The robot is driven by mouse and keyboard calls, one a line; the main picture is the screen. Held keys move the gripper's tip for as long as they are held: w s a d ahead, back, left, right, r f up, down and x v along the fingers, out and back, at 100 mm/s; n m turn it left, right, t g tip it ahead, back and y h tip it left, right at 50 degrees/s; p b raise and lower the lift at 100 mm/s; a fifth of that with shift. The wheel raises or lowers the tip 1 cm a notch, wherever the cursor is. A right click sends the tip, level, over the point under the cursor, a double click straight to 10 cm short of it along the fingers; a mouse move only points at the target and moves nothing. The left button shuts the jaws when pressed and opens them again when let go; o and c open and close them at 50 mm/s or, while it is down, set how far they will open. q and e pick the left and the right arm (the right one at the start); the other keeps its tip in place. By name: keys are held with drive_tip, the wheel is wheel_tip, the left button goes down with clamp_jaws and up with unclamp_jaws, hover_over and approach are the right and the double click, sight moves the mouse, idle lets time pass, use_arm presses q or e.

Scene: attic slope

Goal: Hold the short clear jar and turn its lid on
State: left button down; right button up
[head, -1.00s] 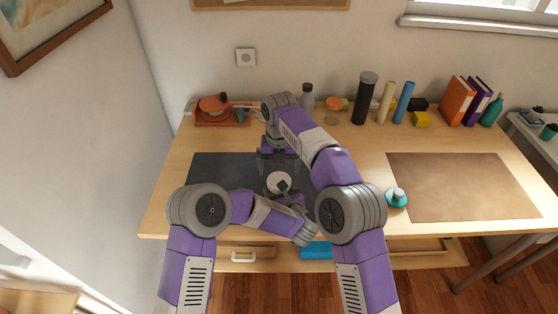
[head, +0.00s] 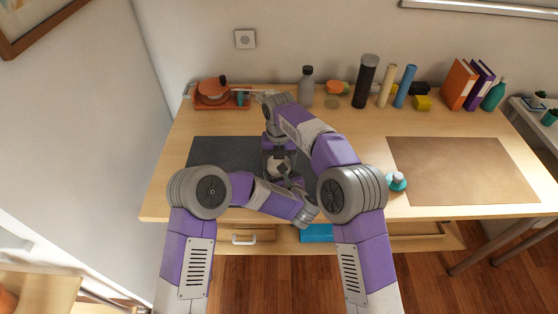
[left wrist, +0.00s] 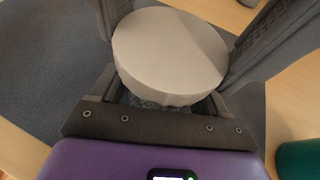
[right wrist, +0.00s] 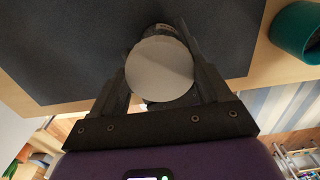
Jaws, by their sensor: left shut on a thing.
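The short jar stands over the dark mat (head: 225,152); its clear body is mostly hidden, with a sliver showing under the lid in the left wrist view (left wrist: 150,101). The round whitish lid (left wrist: 170,55) is on top of the jar; how firmly it sits cannot be told. It also shows in the right wrist view (right wrist: 160,70). My left gripper (left wrist: 180,60) is shut on the jar, below the lid. My right gripper (right wrist: 160,60) comes from the far side, with its fingers on either side of the lid; whether they touch it is unclear.
A teal round item (head: 396,182) stands right of my right elbow. A brown mat (head: 462,170) lies empty on the right. Along the back stand an orange pan set (head: 214,93), a grey bottle (head: 307,86), a black cylinder (head: 366,82) and binders (head: 459,84).

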drive_tip(key=c, duration=0.3)
drive_tip(key=m, duration=0.3)
drive_tip(key=o, duration=1.1)
drive_tip(key=shift+r, duration=2.3)
